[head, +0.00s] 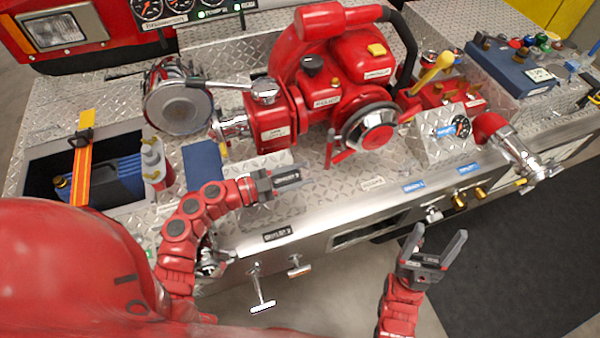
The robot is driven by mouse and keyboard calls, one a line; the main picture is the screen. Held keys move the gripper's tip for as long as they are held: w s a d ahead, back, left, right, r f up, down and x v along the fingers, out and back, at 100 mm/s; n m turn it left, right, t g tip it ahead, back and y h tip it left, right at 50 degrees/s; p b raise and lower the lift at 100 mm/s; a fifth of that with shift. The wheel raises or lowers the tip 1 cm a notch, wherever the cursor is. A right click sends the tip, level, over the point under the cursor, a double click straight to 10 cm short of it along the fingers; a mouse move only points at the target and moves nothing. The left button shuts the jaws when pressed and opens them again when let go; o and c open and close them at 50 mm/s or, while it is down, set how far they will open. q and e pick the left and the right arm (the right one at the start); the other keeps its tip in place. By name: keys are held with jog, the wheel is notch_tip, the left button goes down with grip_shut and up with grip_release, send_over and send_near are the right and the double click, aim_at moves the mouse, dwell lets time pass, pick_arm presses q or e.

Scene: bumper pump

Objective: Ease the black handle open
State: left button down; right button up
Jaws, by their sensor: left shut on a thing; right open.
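My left gripper (292,176) reaches in from the left, low over the diamond-plate deck in front of the red pump (340,70). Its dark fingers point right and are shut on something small. The fingers hide that thing, so I cannot make out its shape or how far it is turned. No separate black handle shows clearly at the fingertips. My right gripper (437,250) is open and empty, in front of the bumper's front face, with its fingers pointing up and apart from everything.
An open bin with an orange strap (83,165) lies left of my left arm. Two T-handles (260,290) hang at the front edge. The floor at the right (520,260) is clear.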

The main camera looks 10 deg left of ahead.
pick_arm(q)
jog(key=shift+r, duration=0.1)
dwell(0.7)
jog(key=shift+s+d+r+p, duration=0.2)
jog(key=shift+r+p, duration=0.2)
jog(key=shift+p, duration=0.25)
jog(key=c, duration=0.9)
grip_release()
jog(key=o, duration=0.4)
